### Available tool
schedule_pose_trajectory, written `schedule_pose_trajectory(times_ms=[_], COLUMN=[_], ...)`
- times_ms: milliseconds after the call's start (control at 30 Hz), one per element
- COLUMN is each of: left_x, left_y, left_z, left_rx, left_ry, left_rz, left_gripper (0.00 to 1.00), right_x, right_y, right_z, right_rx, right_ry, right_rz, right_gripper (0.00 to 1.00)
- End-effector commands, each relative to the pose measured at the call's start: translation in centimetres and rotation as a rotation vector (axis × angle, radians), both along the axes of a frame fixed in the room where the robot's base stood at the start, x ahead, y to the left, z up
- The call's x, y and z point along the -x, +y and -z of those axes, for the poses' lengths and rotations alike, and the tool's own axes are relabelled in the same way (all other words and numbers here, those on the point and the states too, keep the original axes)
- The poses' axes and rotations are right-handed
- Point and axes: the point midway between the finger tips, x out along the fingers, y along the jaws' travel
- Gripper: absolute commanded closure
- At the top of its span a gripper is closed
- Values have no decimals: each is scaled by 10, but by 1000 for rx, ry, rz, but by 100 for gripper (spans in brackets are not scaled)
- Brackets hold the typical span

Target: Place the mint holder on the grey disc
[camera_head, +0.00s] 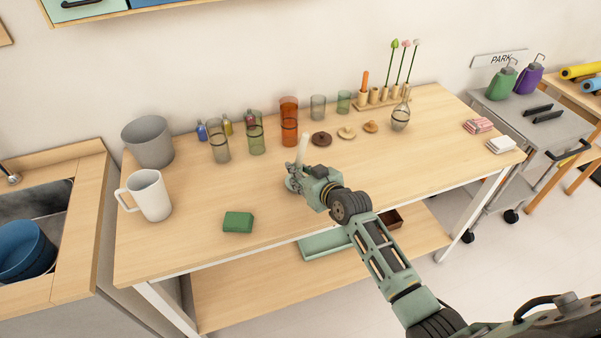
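My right gripper (295,183) reaches over the front middle of the wooden table, its arm coming in from the lower right. A slim cream upright piece (302,149) shows just above and behind the gripper's fingers. I cannot tell whether the fingers grip it, or whether it stands in a holder. The gripper hides whatever is at its base. I cannot make out a mint holder or a grey disc for certain on the tabletop. My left gripper is not in view.
On the wooden table (195,246), a white mug (152,196), grey pot (148,141) and green block (238,222) stand left of my gripper. Several glasses, a brown lid (321,139) and a glass vase (401,118) stand behind. The right front is mostly clear.

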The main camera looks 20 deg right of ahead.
Motion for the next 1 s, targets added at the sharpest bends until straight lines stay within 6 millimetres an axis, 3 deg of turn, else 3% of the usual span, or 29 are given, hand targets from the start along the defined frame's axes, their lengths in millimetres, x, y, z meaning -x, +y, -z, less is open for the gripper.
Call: schedule_pose_trajectory(times_ms=[233,600,767,1000], left_x=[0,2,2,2], left_y=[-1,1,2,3], left_z=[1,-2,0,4], left_rx=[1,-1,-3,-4], left_ry=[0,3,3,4], left_rz=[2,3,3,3], left_gripper=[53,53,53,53], right_x=[0,1,16,57], right_y=[0,0,-4,-13], right_z=[1,-3,-7,-24], right_rx=[0,0,0,3], right_ry=[1,1,0,0], right_rz=[0,0,0,-1], right_gripper=[55,55,55,55])
